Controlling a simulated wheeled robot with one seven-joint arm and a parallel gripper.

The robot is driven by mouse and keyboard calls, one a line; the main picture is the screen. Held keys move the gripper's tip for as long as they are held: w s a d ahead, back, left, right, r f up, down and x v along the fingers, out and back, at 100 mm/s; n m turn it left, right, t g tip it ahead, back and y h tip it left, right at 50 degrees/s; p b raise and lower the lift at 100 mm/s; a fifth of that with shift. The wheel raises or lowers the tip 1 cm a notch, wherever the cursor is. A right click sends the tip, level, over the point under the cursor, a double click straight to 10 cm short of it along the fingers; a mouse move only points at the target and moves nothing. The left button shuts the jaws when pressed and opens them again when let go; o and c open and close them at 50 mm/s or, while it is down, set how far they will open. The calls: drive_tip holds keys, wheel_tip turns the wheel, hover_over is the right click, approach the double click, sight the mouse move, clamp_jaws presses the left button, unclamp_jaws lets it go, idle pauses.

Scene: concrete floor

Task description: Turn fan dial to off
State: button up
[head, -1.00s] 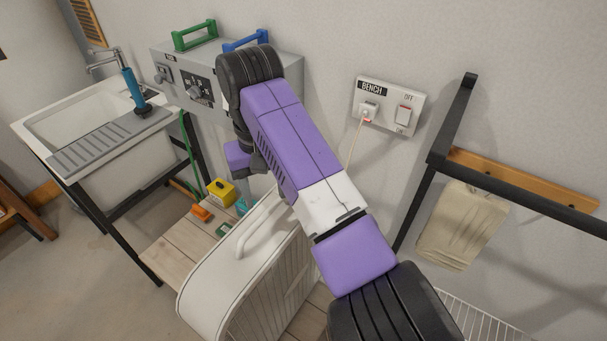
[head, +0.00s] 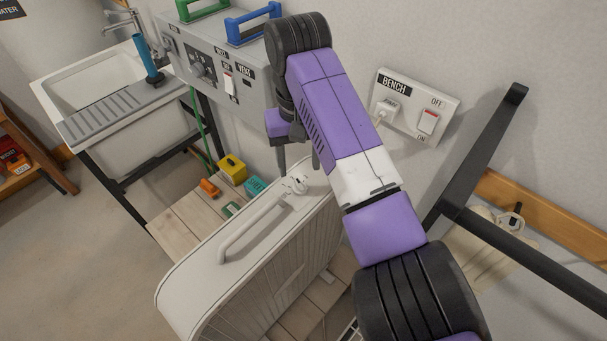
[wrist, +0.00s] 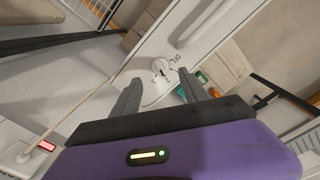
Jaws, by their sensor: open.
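The white box fan (head: 190,262) stands on a slatted wooden bench, with a carry handle along its top. Its small white dial (head: 297,184) is on the top face near the far end, beyond the handle. In the wrist view the dial (wrist: 160,68) shows a raised white knob with dark markings around it. My gripper (head: 298,157) points down over that end of the fan. In the wrist view my open gripper (wrist: 160,80) has one finger on either side of the dial's line, with nothing between them. Whether a fingertip touches the fan cannot be told.
A wall plate marked BENCH (head: 417,106) holds a plug and a red-lit switch. A grey control box (head: 215,65) hangs behind the arm. Yellow (head: 233,168), orange and teal items lie beside the fan. A black metal frame (head: 480,150) stands at right.

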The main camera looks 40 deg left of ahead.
sight(300, 184)
wheel_tip(300, 184, down, 6)
drive_tip(key=shift+f+p, duration=0.25)
drive_tip(key=shift+p, duration=0.2)
clamp_jaws()
